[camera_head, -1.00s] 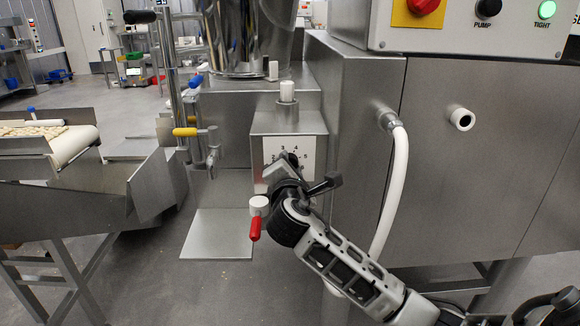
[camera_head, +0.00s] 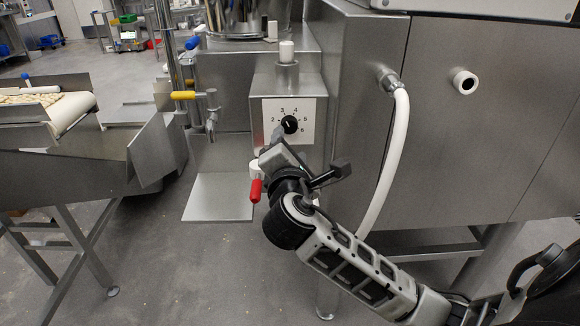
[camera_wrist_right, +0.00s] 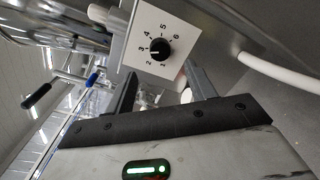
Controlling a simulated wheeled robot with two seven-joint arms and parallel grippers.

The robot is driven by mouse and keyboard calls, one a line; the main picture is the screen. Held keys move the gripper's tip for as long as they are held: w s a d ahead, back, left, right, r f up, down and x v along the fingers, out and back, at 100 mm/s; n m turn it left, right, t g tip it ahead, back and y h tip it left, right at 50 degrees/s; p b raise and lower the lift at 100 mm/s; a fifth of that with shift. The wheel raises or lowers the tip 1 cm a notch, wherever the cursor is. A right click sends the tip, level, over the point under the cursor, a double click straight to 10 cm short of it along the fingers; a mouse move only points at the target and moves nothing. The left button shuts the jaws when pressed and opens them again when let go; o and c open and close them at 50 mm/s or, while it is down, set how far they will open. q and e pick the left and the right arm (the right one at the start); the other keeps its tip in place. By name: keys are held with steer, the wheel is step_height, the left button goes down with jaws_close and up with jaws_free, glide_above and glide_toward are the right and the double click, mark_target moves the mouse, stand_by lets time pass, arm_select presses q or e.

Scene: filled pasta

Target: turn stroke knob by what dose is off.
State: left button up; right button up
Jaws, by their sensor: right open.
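The stroke knob (camera_head: 290,125) is a round black knob with a white mark, on a white dial plate (camera_head: 310,108) with numbers, on the front of a steel box. In the right wrist view the knob (camera_wrist_right: 160,49) is in full sight, and its mark points to about 3. My right gripper (camera_head: 280,140) is just below and left of the knob in the head view, apart from it. In the wrist view its two fingers (camera_wrist_right: 163,88) are spread with nothing between them, and the knob lies beyond them. My left gripper is not in view.
A red-handled lever (camera_head: 255,190) is close beside my right gripper. A white hose (camera_head: 397,150) hangs to the right of the box. A yellow-handled valve (camera_head: 183,95) and a steel plate (camera_head: 218,198) are at the left. A conveyor (camera_head: 70,108) stands farther left.

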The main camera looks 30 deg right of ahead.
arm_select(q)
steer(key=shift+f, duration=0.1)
arm_select(e)
steer(key=v, duration=0.7)
steer(key=shift+s+a, duration=0.25)
steer(key=shift+s, duration=0.05)
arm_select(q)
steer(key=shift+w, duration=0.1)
